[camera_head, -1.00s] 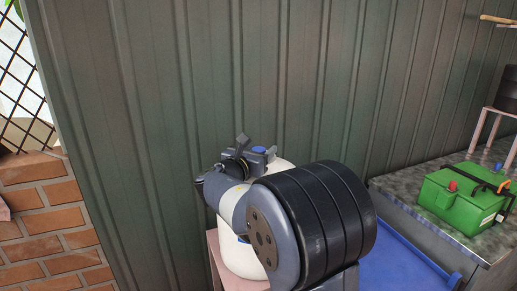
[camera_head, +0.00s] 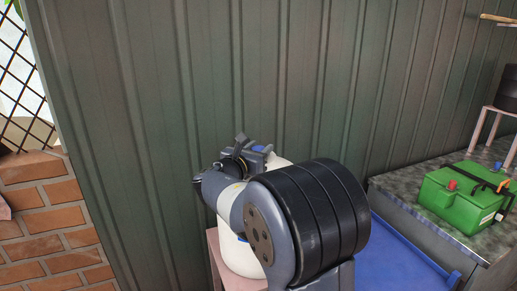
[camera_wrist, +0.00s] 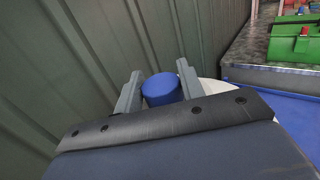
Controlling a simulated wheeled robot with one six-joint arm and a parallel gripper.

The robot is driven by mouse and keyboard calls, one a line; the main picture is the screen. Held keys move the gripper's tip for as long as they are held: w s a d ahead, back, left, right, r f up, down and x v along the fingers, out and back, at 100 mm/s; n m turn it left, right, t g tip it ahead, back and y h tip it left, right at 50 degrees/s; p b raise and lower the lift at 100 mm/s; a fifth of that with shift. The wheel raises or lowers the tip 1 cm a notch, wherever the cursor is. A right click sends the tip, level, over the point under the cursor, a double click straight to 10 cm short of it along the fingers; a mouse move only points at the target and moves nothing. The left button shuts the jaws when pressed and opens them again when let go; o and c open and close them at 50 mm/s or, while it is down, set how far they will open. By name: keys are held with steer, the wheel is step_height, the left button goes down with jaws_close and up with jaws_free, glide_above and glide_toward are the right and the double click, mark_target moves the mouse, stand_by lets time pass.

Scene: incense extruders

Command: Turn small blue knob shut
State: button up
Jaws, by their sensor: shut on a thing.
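The small blue knob (camera_wrist: 161,89) is a short round cap. It sits between the two grey fingers of my gripper (camera_wrist: 158,86) in the wrist view, and the gripper is shut on it. In the head view, a bit of the blue knob (camera_head: 258,149) shows beside my gripper (camera_head: 250,151). The knob is at the top of a white rounded container (camera_head: 240,257), which is largely hidden behind my arm. A sliver of the white container (camera_wrist: 212,90) shows right of the fingers in the wrist view.
The container stands on a pink stand (camera_head: 214,258), close to a green corrugated wall (camera_head: 140,120). To the right are a blue surface (camera_head: 408,250) and a grey counter (camera_head: 407,180) with a green box (camera_head: 463,192). A brick wall (camera_head: 50,225) is at left.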

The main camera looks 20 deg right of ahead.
steer(key=shift+r+g, duration=0.1)
steer(key=shift+g, duration=0.2)
steer(key=m+g+h+p, duration=0.1)
steer(key=m+g+p, duration=0.1)
steer(key=g+p, duration=0.1)
steer(key=m+g+h+p, duration=0.2)
steer(key=m+g+p, duration=0.1)
steer(key=g, duration=0.1)
steer(key=shift+r+h, duration=0.15)
steer(key=shift+h, duration=0.15)
steer(key=m+g+p, duration=0.2)
steer(key=g+p, duration=0.1)
steer(key=shift+m+g, duration=0.3)
steer(key=shift+g, duration=0.1)
steer(key=shift+f, duration=0.25)
steer(key=o, duration=1)
steer(key=shift+a, duration=0.1)
